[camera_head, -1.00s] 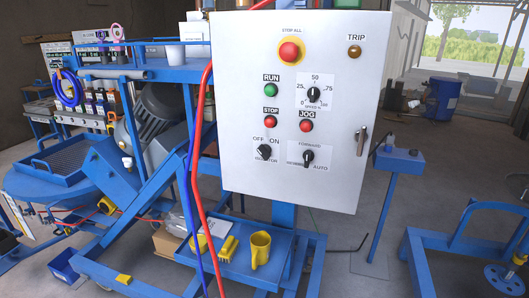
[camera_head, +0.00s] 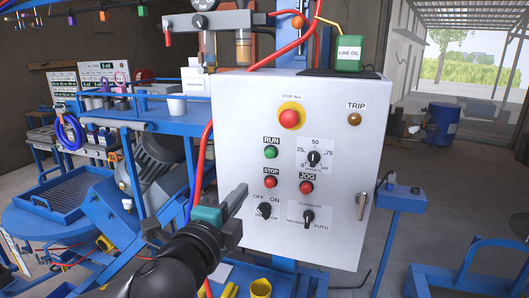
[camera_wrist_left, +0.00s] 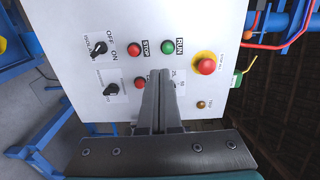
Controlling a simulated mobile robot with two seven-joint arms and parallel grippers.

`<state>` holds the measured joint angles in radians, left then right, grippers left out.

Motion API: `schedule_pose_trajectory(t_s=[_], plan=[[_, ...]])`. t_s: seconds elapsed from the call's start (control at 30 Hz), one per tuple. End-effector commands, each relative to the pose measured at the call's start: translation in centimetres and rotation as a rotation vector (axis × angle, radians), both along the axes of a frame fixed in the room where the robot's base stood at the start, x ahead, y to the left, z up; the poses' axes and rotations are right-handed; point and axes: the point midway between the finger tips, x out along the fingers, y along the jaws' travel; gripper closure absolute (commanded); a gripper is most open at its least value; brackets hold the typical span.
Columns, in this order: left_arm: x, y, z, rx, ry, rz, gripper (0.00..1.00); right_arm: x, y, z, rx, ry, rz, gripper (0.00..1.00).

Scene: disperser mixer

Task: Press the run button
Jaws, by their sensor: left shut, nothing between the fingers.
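The run button is a green round button (camera_head: 271,152) under the RUN label on the white control panel (camera_head: 345,240). It also shows in the left wrist view (camera_wrist_left: 167,47), beside the red stop button (camera_wrist_left: 134,49). My left gripper (camera_head: 240,193) is shut and empty, in front of the panel's left side. In the head view its fingertips are below and left of the run button. In the left wrist view the shut fingers (camera_wrist_left: 161,85) point at the panel and partly cover the jog button and speed dial. The gap to the panel is hard to judge. My right gripper is not in view.
A red stop-all button (camera_head: 289,118) on a yellow ring sits above the run button. A speed dial (camera_head: 313,158), jog button (camera_head: 306,187) and black isolator knob (camera_head: 264,210) are close by. A red hose (camera_head: 201,160) runs along the panel's left edge.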

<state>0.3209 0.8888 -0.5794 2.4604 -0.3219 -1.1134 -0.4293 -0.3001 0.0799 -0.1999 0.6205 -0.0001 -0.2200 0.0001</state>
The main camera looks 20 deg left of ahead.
Motion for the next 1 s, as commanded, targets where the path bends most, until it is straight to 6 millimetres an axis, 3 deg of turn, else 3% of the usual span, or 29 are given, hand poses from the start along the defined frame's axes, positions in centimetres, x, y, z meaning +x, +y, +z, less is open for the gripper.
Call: schedule_pose_trajectory(t_s=[0.13, 0.57, 1.0], plan=[[-0.7, -0.3, 1.3, 0.016, -0.022, -0.009, 1.0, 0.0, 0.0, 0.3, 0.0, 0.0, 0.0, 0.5], [-0.4, -0.3, 1.4, 0.016, -0.024, -0.009, 1.0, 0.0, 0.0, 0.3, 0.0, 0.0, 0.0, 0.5], [5.4, -0.5, 1.5, 0.015, -0.024, -0.008, 1.0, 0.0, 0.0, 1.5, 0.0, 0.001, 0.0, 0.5]])
